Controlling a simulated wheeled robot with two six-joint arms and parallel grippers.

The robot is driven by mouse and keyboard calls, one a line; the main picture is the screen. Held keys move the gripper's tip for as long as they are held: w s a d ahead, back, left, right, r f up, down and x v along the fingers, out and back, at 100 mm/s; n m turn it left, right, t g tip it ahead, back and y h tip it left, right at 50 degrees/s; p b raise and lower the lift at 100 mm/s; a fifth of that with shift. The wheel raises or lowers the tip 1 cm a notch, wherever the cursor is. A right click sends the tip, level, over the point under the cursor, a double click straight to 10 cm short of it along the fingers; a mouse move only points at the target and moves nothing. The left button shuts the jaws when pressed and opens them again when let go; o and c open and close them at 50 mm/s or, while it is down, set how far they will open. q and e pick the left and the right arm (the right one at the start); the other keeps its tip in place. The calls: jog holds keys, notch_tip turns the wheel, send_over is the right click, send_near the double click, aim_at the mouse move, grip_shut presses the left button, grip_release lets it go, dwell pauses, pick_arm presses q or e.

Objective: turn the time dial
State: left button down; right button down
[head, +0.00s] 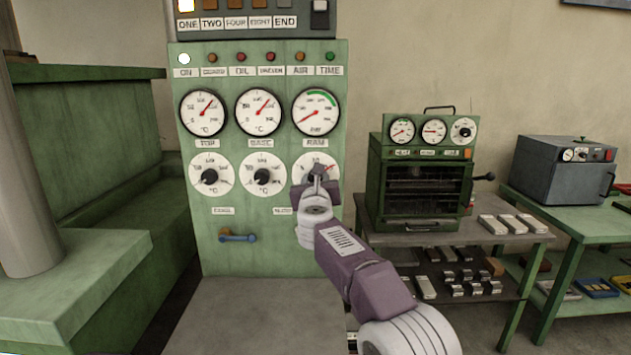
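A green control panel (187,240) stands ahead with gauges on top and a lower row of white dials. The lower left dial (211,163) and lower middle dial (263,161) have black knobs. The lower right dial (329,163), likely the time dial, is mostly covered by my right gripper, and any label below it is hidden. My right gripper (318,172) is in front of this dial, its fingertips over the dial's middle. I cannot tell whether the fingers touch or grip a knob. My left gripper is out of view.
A blue handle (238,238) sticks out low on the panel. A green oven (424,165) stands on a table to the right, with metal blocks beside it. A grey oven (562,167) stands farther right. Green machinery (90,130) bounds the left.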

jog(key=shift+f, duration=0.15)
jog(key=c, duration=0.9)
grip_release()
jog(key=s+b, duration=0.5)
jog(key=s, duration=0.4)
